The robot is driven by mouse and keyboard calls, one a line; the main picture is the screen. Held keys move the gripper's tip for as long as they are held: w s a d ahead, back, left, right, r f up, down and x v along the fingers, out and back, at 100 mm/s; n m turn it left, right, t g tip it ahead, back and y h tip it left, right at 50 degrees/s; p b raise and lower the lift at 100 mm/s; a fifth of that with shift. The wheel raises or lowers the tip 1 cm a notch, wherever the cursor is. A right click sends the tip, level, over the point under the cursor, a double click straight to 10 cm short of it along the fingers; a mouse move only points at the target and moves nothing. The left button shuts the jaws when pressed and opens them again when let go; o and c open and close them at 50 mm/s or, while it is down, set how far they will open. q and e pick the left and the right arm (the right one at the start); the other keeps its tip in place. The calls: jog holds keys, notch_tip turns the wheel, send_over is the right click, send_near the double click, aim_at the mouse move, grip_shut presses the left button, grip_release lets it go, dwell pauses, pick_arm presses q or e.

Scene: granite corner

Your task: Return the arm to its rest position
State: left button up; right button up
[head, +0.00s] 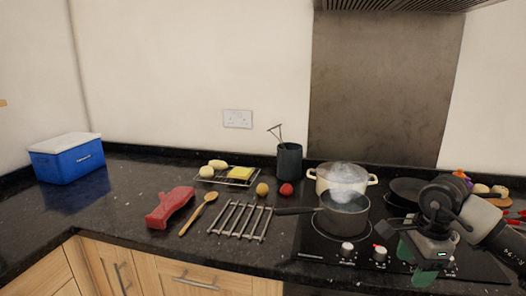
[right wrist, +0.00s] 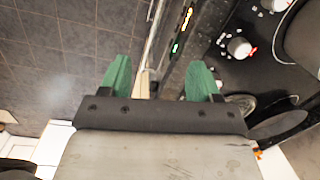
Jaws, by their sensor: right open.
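My right gripper (head: 414,262) is at the right of the head view, in front of the black hob (head: 318,246) and its knobs. Its green fingers point down and forward. In the right wrist view its two green fingers (right wrist: 158,68) stand wide apart with nothing between them. Below them are the counter's front edge and the tiled floor (right wrist: 45,50). My right arm hides part of the hob and the pan behind it. My left gripper is not in view.
A steaming grey saucepan (head: 343,222) and a cream pot (head: 325,180) stand on the hob, left of my right arm. A dark frying pan (head: 405,187) is behind it. A metal trivet (head: 240,221), red mitt (head: 170,207) and wooden spoon (head: 198,214) lie further left.

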jog(key=s+a+r+m+t+y, duration=0.1)
jog(key=s+a+m+y, duration=0.15)
jog(key=a+y, duration=0.85)
jog(key=s+a+m+t+y, duration=0.15)
jog(key=a+m+y, duration=0.35)
jog(key=a, duration=1)
jog(key=w+d+m+t+h, duration=0.1)
jog(key=d+m+t+h, duration=0.2)
jog(key=m+t, duration=0.7)
jog(key=d+m+t+h, duration=0.35)
jog(key=m+t, duration=0.35)
jog(key=m, duration=0.6)
jog(key=s+d+f+m+g+h, duration=0.45)
jog(key=d+f+m+h, duration=0.35)
jog(key=f+m+h, duration=0.5)
jog(key=s+d+f+m+g+y, duration=0.1)
jog(key=s+f+m+g, duration=0.4)
jog(key=s, duration=0.5)
jog(key=s+f+m+g+y, duration=0.2)
jog(key=s+f+m+g, duration=0.2)
jog(key=s+f+g, duration=0.4)
notch_tip(320, 180, down, 24)
jog(key=s, duration=0.2)
jog(key=s+d+f+n+g, duration=0.1)
jog(key=s+d+f, duration=0.2)
jog(key=s+f, duration=1.2)
jog(key=shift+s+d+f+g, duration=0.15)
jog(key=shift+s+f+g, duration=0.25)
jog(key=shift+f, duration=0.2)
